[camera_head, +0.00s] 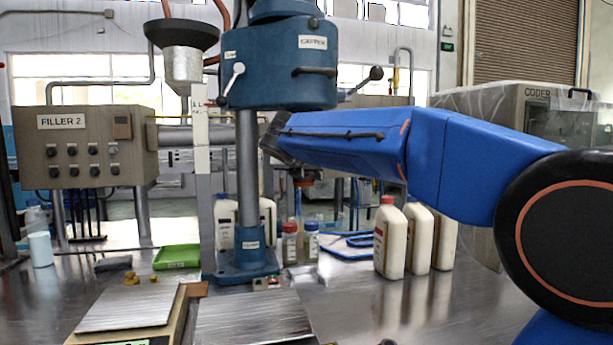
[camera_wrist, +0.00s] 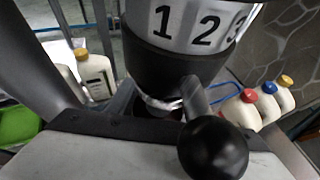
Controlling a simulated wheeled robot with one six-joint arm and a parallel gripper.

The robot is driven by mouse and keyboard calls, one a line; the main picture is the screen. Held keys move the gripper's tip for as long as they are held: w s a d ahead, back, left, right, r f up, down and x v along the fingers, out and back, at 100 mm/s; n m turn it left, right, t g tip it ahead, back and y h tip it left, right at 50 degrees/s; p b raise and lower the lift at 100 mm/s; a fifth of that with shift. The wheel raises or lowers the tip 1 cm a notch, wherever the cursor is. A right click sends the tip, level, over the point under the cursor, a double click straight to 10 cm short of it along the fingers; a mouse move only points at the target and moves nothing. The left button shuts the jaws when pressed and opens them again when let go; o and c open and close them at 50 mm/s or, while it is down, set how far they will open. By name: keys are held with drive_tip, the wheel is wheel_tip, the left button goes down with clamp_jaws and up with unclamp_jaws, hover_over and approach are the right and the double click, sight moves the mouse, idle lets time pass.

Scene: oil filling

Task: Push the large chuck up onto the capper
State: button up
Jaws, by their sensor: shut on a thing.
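The capper (camera_head: 280,75) is a blue head on a grey post with a blue foot. In the wrist view, its numbered ring with 1, 2 and 3 (camera_wrist: 200,25) is at the top, above a black round part (camera_wrist: 165,65). My gripper (camera_wrist: 157,108) is just below that part, shut on what is most likely the large chuck, mostly hidden by the gripper and the black part. I cannot tell whether the chuck touches the capper. In the head view my blue arm reaches under the capper head and hides most of the gripper and chuck.
A black ball knob (camera_wrist: 213,148) on a lever is close in front of my gripper. White bottles (camera_head: 390,240) stand right of the capper. A green tray (camera_head: 177,257) and a scale (camera_head: 130,308) are at the left. The right front table is clear.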

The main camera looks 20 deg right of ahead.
drive_tip(key=o, duration=1.5)
drive_tip(key=shift+s, duration=0.1)
